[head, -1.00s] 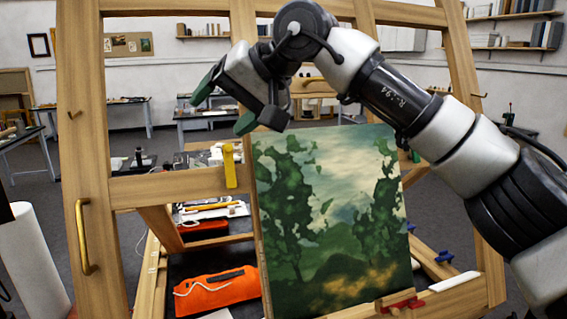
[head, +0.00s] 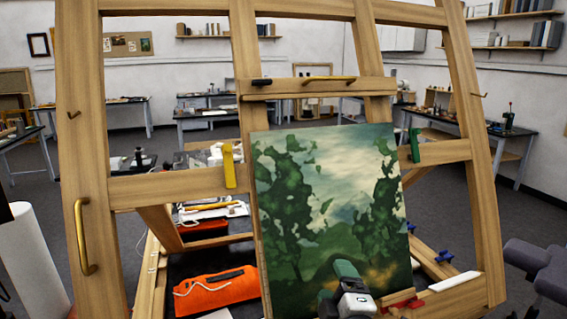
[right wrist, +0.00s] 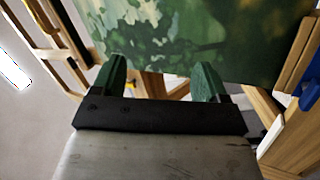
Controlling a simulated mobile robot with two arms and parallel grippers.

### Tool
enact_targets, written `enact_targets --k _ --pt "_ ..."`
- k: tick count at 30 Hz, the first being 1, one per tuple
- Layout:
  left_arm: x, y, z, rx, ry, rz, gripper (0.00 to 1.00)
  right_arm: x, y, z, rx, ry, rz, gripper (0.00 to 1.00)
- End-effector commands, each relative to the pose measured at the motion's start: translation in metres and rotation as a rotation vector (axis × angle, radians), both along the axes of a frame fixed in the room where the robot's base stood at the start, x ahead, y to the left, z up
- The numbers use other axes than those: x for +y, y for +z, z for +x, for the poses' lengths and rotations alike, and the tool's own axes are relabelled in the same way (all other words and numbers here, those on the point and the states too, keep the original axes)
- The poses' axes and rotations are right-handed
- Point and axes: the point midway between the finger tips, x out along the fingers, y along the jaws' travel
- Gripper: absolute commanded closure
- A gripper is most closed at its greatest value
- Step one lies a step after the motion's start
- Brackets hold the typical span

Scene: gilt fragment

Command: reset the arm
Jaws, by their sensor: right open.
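My right gripper (head: 337,284) is low in the head view, in front of the lower part of the landscape painting (head: 325,205). Its green fingers are apart in the right wrist view (right wrist: 160,80), with nothing between them. The painting, with dark green trees and a pale sky, stands on a wooden easel frame (head: 85,160); its lower edge is partly hidden by my gripper. The gap between fingers and canvas is hard to judge. My left gripper is not in view.
A yellow clamp (head: 229,166) and a green clamp (head: 415,146) sit on the frame's crossbars. A brass handle (head: 83,237) is on the left post. An orange pouch (head: 217,291) lies behind the frame. Work tables stand farther back.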

Motion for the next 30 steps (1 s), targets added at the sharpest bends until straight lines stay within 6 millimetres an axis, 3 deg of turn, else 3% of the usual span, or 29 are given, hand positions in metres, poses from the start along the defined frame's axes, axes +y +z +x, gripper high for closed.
enact_targets --k 1,3,6,9,15,24,25,30 --pt "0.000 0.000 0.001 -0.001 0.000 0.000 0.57 -0.016 -0.034 -0.018 0.142 -0.043 0.108 0.26" --pt "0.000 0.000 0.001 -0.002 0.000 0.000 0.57 -0.037 -0.076 -0.045 0.331 -0.115 0.259 0.26" --pt "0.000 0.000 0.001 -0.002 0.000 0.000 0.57 -0.060 -0.126 -0.092 0.574 -0.231 0.447 0.26" --pt "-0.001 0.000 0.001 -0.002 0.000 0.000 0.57 -0.075 -0.158 -0.135 0.757 -0.340 0.583 0.26" --pt "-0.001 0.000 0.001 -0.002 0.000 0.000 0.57 -0.093 -0.194 -0.204 1.003 -0.523 0.749 0.26" --pt "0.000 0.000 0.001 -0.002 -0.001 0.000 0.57 -0.108 -0.215 -0.291 1.256 -0.766 0.894 0.26" --pt "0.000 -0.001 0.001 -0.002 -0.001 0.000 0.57 -0.108 -0.218 -0.297 1.275 -0.787 0.902 0.26" --pt "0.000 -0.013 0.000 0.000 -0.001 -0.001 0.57 -0.106 -0.272 -0.281 1.281 -0.784 0.890 0.26"
